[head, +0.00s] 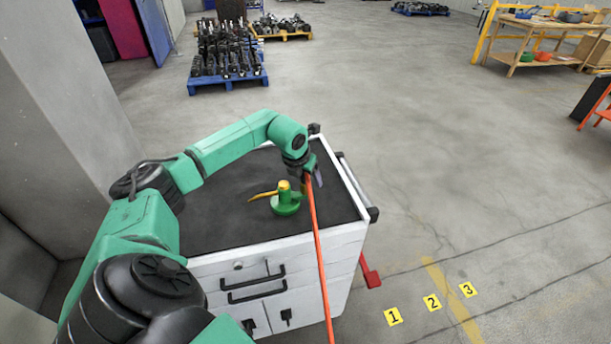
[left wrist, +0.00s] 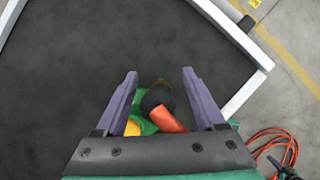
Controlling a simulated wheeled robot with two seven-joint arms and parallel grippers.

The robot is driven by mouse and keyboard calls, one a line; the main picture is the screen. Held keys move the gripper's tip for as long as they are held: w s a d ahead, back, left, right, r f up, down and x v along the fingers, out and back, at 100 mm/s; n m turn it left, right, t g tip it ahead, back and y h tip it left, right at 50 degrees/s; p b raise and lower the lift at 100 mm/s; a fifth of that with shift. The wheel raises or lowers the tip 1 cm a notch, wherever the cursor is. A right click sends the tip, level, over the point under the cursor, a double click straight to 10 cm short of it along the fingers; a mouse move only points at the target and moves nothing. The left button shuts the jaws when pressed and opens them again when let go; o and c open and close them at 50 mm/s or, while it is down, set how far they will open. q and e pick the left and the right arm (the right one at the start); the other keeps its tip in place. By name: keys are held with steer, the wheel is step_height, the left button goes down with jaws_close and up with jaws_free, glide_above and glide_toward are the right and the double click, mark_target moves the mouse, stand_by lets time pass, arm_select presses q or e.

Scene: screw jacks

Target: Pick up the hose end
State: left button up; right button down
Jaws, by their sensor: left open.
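The orange hose (head: 319,255) runs up from the bottom edge of the head view to my left gripper (head: 315,178) over the cart top. In the left wrist view, the hose end, orange (left wrist: 168,119) with a dark tip (left wrist: 156,98), lies between the two purple fingers of my left gripper (left wrist: 160,76). The fingers are spread, with visible gaps beside the hose end. A green screw jack (head: 286,206) with a yellow top and yellow lever stands on the cart, just left of the gripper in the head view.
The white cart (head: 340,262) has a dark top (head: 225,225), a raised rim and a side handle. A blue pallet of dark parts (head: 229,82) and a wooden workbench (head: 535,40) stand farther back. Numbered yellow markers (head: 432,302) lie on the open floor at right.

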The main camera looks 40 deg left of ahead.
arm_select(q)
steer(key=shift+a, duration=0.1)
jaws_close()
steer(key=shift+r, duration=0.1)
